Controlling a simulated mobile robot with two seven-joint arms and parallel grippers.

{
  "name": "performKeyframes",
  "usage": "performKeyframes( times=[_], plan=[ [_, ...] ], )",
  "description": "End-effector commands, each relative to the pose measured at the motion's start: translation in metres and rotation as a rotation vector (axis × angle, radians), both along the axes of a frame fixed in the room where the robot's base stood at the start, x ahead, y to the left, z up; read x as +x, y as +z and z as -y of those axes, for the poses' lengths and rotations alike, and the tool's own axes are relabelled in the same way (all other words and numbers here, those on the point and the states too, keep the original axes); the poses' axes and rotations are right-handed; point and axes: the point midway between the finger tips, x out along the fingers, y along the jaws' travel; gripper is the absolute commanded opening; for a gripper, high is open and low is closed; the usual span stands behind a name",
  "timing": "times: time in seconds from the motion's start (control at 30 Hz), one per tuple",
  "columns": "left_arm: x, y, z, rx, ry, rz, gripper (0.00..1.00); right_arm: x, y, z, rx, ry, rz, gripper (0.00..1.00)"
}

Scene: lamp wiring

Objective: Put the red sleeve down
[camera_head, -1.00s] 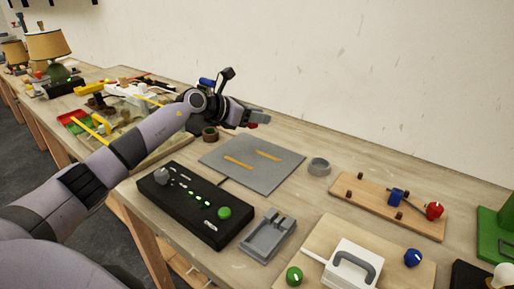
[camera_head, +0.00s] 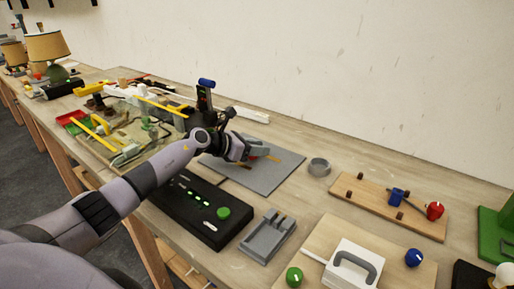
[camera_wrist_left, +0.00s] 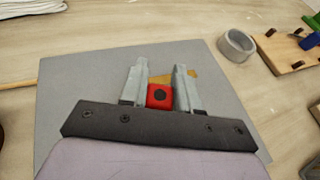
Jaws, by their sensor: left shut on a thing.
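My left gripper (camera_wrist_left: 159,86) is shut on the red sleeve (camera_wrist_left: 159,96), which sits between its two grey fingers in the left wrist view. The sleeve's end with a dark round hole faces the camera. In the head view the left gripper (camera_head: 262,152) is over the grey mat (camera_head: 280,180), and only a bit of red shows by the fingers. An orange strip (camera_head: 290,159) on the mat lies just beyond the fingertips. I cannot tell whether the sleeve touches the mat. My right gripper is not in view.
A grey ring (camera_head: 319,167) stands right of the mat. A black box with a green button (camera_head: 223,213) and a grey holder (camera_head: 268,238) lie in front. A wooden board with blue and red knobs (camera_head: 390,205) is at the right. A cluttered area (camera_head: 120,130) lies left.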

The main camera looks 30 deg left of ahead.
Motion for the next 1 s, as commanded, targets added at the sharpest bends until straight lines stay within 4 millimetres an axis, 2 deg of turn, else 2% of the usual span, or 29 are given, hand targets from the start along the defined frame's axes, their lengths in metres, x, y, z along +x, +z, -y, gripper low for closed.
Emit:
performKeyframes(
  times=[0.07, 0.1, 0.17, 0.57, 0.77, 1.0],
  plan=[
    [0.0, -0.003, 0.0, 0.0, 0.0, 0.0, 0.0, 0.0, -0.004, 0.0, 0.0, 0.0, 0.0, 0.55],
    [0.0, -0.002, 0.0, 0.0, 0.0, 0.0, 0.41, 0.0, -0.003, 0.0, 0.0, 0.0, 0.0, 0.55],
    [0.0, -0.002, 0.0, 0.0, 0.0, 0.0, 0.56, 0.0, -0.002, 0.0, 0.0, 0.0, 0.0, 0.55],
    [-0.001, 0.002, -0.001, 0.001, 0.0, 0.0, 0.56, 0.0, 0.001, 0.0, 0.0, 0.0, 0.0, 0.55],
    [-0.02, 0.01, -0.011, 0.005, -0.001, 0.0, 0.56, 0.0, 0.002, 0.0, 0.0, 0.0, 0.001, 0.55],
    [-0.054, 0.024, -0.028, 0.008, -0.001, -0.002, 0.56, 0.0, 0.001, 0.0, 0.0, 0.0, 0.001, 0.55]
  ],
)
